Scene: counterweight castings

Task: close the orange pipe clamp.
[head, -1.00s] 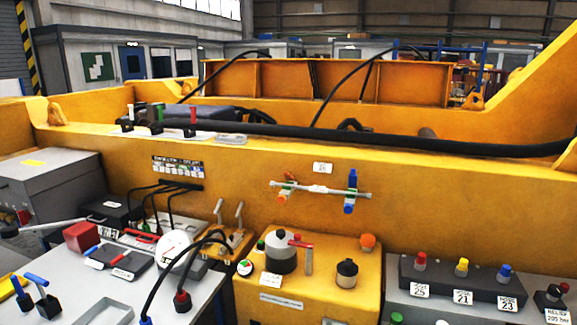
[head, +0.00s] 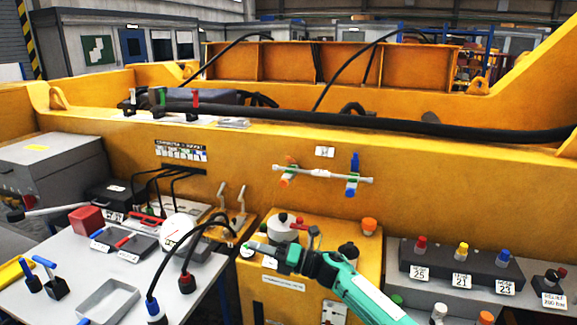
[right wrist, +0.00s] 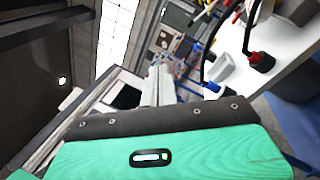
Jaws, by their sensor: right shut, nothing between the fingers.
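The orange pipe clamp (head: 286,182) sits on a thin grey pipe (head: 322,173) fixed to the yellow wall, near the pipe's left end. It has green and orange parts and looks tilted; whether its jaw stands open is too small to tell. A blue clamp (head: 353,187) sits near the pipe's right end. My right gripper (head: 264,249) is in front of the yellow cabinet, below and left of the orange clamp and apart from it. It is shut and empty; its grey fingers also show in the right wrist view (right wrist: 158,88). My left gripper is not in view.
The yellow cabinet (head: 300,300) carries a white-topped round part and a red handle (head: 298,223) close to my right gripper. A table (head: 192,312) with a tray and cables stands left. A dark button box (head: 462,262) stands right.

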